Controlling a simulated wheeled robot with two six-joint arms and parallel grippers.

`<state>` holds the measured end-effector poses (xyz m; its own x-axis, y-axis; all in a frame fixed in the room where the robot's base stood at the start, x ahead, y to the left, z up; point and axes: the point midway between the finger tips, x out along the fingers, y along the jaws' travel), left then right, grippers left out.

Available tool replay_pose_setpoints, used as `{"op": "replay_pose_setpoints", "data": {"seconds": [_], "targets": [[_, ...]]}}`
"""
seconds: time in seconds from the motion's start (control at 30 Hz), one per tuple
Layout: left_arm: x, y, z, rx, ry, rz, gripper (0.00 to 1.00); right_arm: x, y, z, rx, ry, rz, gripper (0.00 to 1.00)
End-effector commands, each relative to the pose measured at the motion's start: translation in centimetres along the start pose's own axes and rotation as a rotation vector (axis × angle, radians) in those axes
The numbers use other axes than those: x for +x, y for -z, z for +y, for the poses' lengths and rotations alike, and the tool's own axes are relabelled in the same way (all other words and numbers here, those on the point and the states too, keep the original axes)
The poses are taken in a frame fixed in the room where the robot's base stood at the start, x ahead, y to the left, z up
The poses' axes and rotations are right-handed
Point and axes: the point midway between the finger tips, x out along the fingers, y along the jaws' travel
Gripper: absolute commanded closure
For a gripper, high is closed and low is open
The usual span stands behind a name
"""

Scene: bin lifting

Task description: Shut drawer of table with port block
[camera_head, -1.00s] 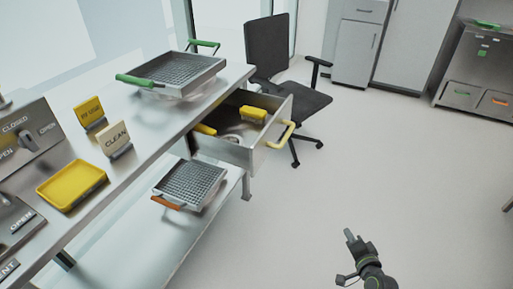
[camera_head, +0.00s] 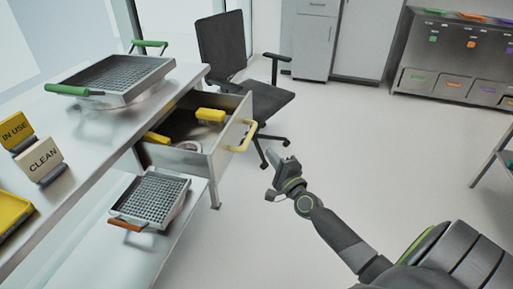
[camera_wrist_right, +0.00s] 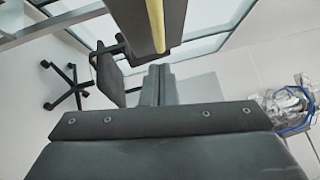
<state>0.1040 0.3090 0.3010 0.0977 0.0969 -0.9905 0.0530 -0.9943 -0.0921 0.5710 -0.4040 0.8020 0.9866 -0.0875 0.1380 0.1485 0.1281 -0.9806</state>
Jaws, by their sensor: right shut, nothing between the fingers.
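The table's drawer (camera_head: 187,140) is pulled out in the head view, with a yellow handle (camera_head: 243,136) on its front. Inside lie a yellow block (camera_head: 210,115), another yellow piece (camera_head: 157,137) and a pale round item (camera_head: 188,146). I cannot tell which is the port block. My right gripper (camera_head: 284,164) is shut and empty, out to the right of the handle and apart from it in the picture. In the right wrist view, my shut fingers (camera_wrist_right: 158,85) point toward the dark drawer front, with the yellow handle (camera_wrist_right: 155,25) above. My left gripper is not in view.
The table top (camera_head: 105,120) carries a mesh basket (camera_head: 115,78) and IN USE and CLEAN signs. Another basket (camera_head: 150,195) sits on the lower shelf. An office chair (camera_head: 240,70) stands behind the drawer. The floor (camera_head: 380,150) to the right is clear.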

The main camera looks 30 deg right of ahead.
Motion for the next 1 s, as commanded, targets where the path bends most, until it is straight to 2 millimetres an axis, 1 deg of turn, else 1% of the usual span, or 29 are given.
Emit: {"op": "replay_pose_setpoints", "data": {"seconds": [0.03,0.1,0.17,0.3,0.53,0.87,1.0], "targets": [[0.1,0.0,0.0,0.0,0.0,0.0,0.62,1.1,0.0,0.0,0.0,0.002,0.0,1.0],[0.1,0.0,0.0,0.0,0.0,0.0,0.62,2.3,0.0,0.0,0.0,0.002,0.0,1.0],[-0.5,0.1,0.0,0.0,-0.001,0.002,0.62,2.9,-1.0,-0.2,0.004,0.001,0.001,1.0],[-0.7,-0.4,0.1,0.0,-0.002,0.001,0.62,4.1,-2.2,-0.1,0.002,0.0,0.0,1.0],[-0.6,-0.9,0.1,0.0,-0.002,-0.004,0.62,4.7,-2.8,0.1,-0.001,-0.001,0.0,1.0],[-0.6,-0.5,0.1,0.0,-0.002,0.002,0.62,4.8,-2.9,0.1,-0.001,-0.001,0.0,1.0],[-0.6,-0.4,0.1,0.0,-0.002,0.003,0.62,5.3,-3.5,0.2,0.0,0.0,0.0,1.0]]}}
